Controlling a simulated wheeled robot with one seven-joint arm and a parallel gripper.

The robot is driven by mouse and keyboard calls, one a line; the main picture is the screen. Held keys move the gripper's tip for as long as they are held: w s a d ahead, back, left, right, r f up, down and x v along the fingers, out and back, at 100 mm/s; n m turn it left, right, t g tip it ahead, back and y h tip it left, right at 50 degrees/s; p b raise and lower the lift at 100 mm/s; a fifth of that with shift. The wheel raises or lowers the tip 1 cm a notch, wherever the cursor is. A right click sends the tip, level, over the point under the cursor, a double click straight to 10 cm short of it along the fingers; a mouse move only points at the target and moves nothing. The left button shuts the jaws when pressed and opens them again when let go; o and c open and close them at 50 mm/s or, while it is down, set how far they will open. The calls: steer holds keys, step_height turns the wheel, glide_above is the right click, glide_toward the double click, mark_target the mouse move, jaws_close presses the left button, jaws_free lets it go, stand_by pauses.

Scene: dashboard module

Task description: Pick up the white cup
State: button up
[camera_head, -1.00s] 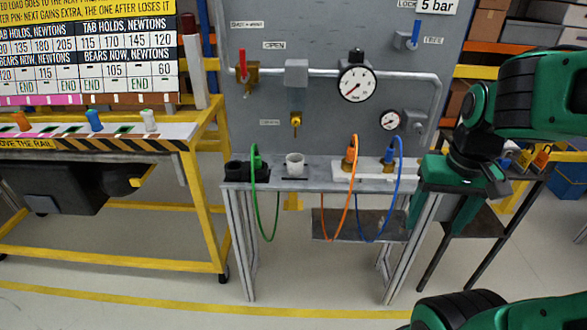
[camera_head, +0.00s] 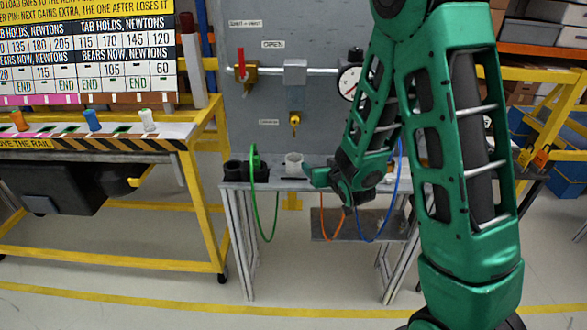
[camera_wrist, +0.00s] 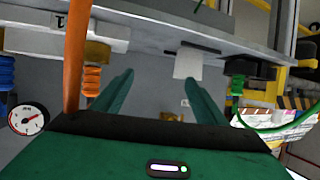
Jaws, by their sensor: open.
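The white cup (camera_head: 294,160) stands upright on the narrow grey bench (camera_head: 279,185), its lower right side partly hidden by my gripper in the head view. My gripper (camera_head: 312,176) is beside the cup, just to its right, with its fingers pointing toward it. In the wrist view, which is upside down, my gripper (camera_wrist: 160,78) is open and empty. There the cup (camera_wrist: 187,63) appears beyond the right fingertip, off-centre from the gap. I cannot tell whether a finger touches the cup.
A black holder (camera_head: 233,171) with a green cable (camera_head: 254,200) stands left of the cup. Orange (camera_wrist: 77,60) and blue plugs and cables are close to my gripper on the other side. A grey panel with pipes and a yellow-nozzled valve (camera_head: 295,120) rises behind the bench.

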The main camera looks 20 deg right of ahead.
mark_target(298, 165)
steer(key=a+f+t+y, duration=0.1)
steer(key=a+f+n+t, duration=0.1)
steer(key=a+f+t, duration=0.1)
steer(key=shift+f+n+y, duration=0.1)
steer(key=shift+n+y, duration=0.2)
steer(key=shift+y, duration=0.1)
steer(key=shift+n+t+y, duration=0.4)
steer(key=shift+t+y, duration=0.3)
steer(key=w+a, duration=0.1)
steer(key=w, duration=0.1)
steer(key=w+a, duration=0.1)
steer(key=w, duration=0.1)
steer(key=shift+a+f, duration=0.1)
steer(key=shift+a, duration=0.05)
steer(key=shift+w+a, duration=0.2)
steer(key=shift+w, duration=2.55)
steer(key=c, duration=1.1)
steer(key=shift+a, duration=0.1)
